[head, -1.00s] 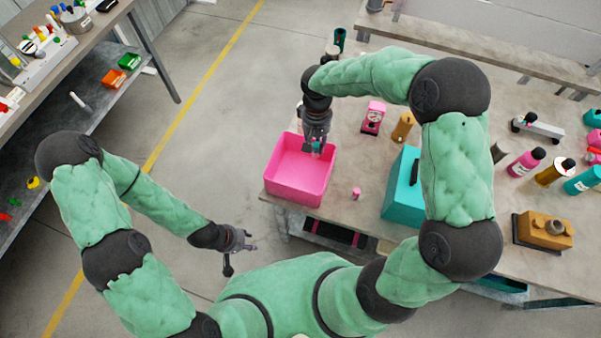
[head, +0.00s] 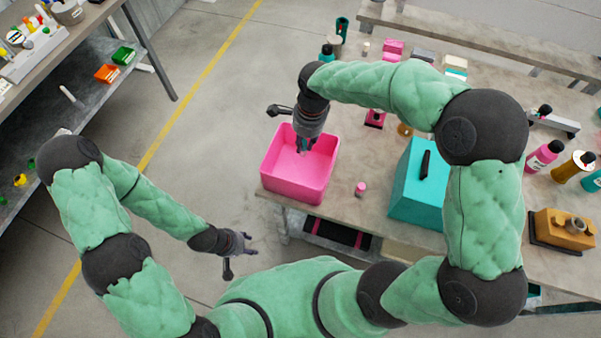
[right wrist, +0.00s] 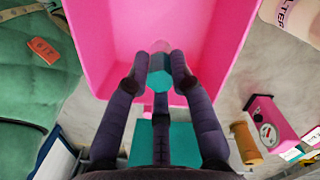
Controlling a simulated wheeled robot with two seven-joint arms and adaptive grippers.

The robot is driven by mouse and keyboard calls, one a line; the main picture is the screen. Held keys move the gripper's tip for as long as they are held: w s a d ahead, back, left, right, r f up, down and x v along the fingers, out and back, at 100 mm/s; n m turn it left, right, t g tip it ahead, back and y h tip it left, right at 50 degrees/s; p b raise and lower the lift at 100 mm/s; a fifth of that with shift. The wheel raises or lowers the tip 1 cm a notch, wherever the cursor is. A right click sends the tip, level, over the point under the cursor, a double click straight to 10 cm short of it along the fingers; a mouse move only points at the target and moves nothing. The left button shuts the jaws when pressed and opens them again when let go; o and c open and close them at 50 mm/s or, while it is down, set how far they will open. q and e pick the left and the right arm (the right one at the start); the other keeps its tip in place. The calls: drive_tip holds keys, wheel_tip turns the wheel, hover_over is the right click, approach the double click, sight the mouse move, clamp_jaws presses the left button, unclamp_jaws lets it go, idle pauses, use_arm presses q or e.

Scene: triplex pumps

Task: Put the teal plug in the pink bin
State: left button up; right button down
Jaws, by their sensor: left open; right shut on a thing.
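The pink bin (head: 318,187) stands at the near left corner of the workbench, open at the top. My right gripper (head: 303,146) is over the bin, pointing down. It is shut on the teal plug, which shows between the fingertips in the right wrist view (right wrist: 159,78), with a paler pinkish tip beyond it. In that view the bin (right wrist: 205,40) fills the area ahead of the fingers; whether the plug touches the bin cannot be told. My left gripper (head: 247,240) is open and empty, over the floor left of the bench.
A small pink cylinder (head: 360,189) stands right of the bin. A teal box with a black handle (head: 412,190) is further right. A pink gauge (head: 375,119) and a bottle stand behind. Another bench is at far left, with open floor between.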

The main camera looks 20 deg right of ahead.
drive_tip(key=m, duration=0.2)
drive_tip(key=a+m, duration=0.1)
drive_tip(key=shift+s+f+m, duration=0.15)
drive_tip(key=shift+m, duration=0.25)
drive_tip(key=shift+f+b, duration=0.2)
drive_tip(key=shift+b, duration=0.15)
drive_tip(key=b, duration=0.3)
hover_over(301, 173)
drive_tip(key=shift+f, duration=4.8)
drive_tip(key=shift+f, duration=0.15)
drive_tip(key=c, duration=1.1)
unclamp_jaws()
